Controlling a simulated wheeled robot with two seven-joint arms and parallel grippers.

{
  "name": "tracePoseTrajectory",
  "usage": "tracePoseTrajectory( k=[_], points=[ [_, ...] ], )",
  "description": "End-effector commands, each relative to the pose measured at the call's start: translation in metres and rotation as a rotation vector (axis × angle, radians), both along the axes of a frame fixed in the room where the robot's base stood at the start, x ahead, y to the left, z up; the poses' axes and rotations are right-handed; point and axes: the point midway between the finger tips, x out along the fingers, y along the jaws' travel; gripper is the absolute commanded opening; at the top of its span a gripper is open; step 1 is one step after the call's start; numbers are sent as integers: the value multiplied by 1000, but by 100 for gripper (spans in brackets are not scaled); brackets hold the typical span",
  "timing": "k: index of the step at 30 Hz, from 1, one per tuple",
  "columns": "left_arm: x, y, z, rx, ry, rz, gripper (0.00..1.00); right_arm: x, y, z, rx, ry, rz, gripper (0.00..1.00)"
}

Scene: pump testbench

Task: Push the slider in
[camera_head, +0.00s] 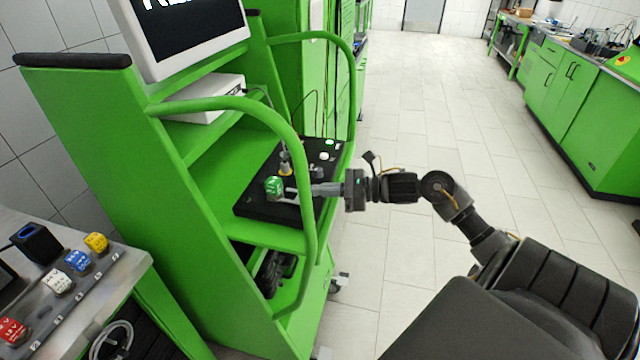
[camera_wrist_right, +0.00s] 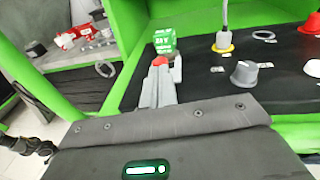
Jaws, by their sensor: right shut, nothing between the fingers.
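A green block (camera_head: 274,187) sits on the left part of the black test panel (camera_head: 262,208) of the green bench. It also shows in the right wrist view (camera_wrist_right: 164,41), with white lettering. A small red piece (camera_wrist_right: 160,61) is just below the block, at the fingertips, with a grey part (camera_wrist_right: 177,68) beside it. I cannot tell for sure which part is the slider. My right gripper (camera_head: 290,189) is shut and empty, its tips pointing left at the block. It also shows in the right wrist view (camera_wrist_right: 158,82). Contact cannot be judged. My left gripper is not in view.
A yellow-ringed socket with a plugged cable (camera_wrist_right: 223,45) and a grey knob (camera_wrist_right: 243,73) stand on the panel. A green tubular rail (camera_head: 290,135) curves beside my right gripper. Coloured blocks (camera_head: 78,261) stand on the left table. The floor at right is clear.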

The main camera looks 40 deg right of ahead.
Motion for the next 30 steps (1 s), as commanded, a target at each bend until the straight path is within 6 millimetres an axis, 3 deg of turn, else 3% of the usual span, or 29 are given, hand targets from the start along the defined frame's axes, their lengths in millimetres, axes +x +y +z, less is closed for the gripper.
tracePoseTrajectory(
  k=[14,22,30],
  points=[
    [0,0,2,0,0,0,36,5,5,-2,-1,-1,1,0],
    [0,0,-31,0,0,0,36,30,22,-6,-2,-3,2,0],
    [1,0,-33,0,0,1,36,36,28,-1,0,0,2,0]
  ],
)
